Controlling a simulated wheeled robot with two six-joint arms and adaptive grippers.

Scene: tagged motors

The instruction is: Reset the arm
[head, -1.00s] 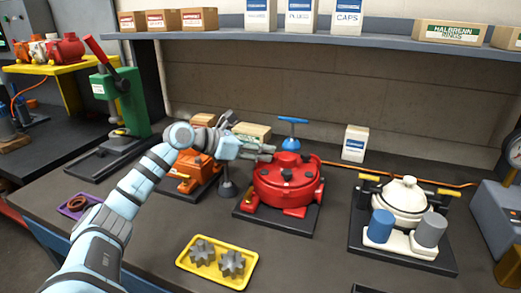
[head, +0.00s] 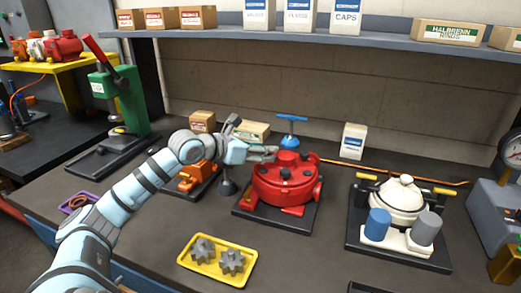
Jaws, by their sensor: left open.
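My left arm reaches in from the lower left over the bench. My left gripper (head: 262,154) is open and empty, beside the upper left of the red motor housing (head: 285,183). I cannot tell whether it touches the housing. The red housing stands on a black base plate. An orange motor (head: 197,177) sits on its own plate behind my forearm and is partly hidden. My right gripper is not in view.
A yellow tray (head: 190,262) with gears lies in front. A white motor (head: 400,197) with blue and grey cylinders stands at right. A green press (head: 122,98) stands at left. A shelf (head: 330,37) with boxes spans the back.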

